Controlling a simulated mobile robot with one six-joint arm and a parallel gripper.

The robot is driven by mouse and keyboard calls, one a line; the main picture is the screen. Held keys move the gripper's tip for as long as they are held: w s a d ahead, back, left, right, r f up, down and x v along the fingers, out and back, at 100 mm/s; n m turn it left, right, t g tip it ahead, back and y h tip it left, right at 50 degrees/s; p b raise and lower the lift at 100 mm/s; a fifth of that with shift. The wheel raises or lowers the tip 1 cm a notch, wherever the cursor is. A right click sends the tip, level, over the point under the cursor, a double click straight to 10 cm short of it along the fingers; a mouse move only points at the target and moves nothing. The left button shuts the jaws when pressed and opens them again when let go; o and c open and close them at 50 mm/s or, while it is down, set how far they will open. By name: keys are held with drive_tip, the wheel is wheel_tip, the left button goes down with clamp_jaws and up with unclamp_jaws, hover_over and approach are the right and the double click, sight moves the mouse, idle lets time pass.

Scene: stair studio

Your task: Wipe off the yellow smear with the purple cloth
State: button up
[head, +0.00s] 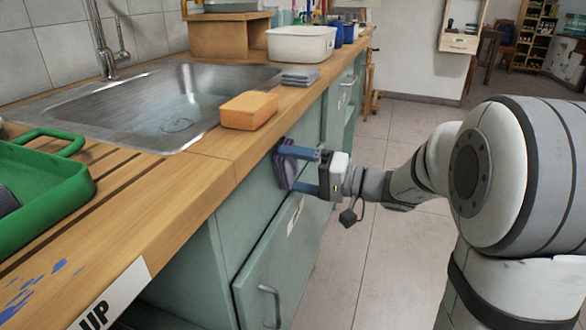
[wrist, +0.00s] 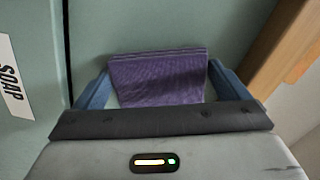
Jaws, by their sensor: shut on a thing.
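The purple cloth (wrist: 158,80) is a folded pad between the two blue fingers of my gripper (wrist: 155,88). In the head view, the cloth (head: 286,168) is at the green cabinet front, just below the counter edge, with my gripper (head: 305,170) shut on it. The cloth faces the cabinet panel; I cannot tell whether it touches it. No yellow smear is visible in either view; the cloth and gripper may hide it.
An orange sponge (head: 249,110) and a grey folded stack (head: 300,76) lie on the wooden counter (head: 215,150) by the steel sink (head: 150,105). A white tub (head: 300,44) stands behind. A green tray (head: 40,190) is at left. Floor (head: 400,250) is clear.

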drive_tip(key=shift+v, duration=2.75)
drive_tip(key=shift+w, duration=0.1)
drive_tip(key=v, duration=0.3)
drive_tip(key=shift+a, duration=0.1)
drive_tip(key=shift+x, duration=3.3)
drive_tip(key=shift+x, duration=1)
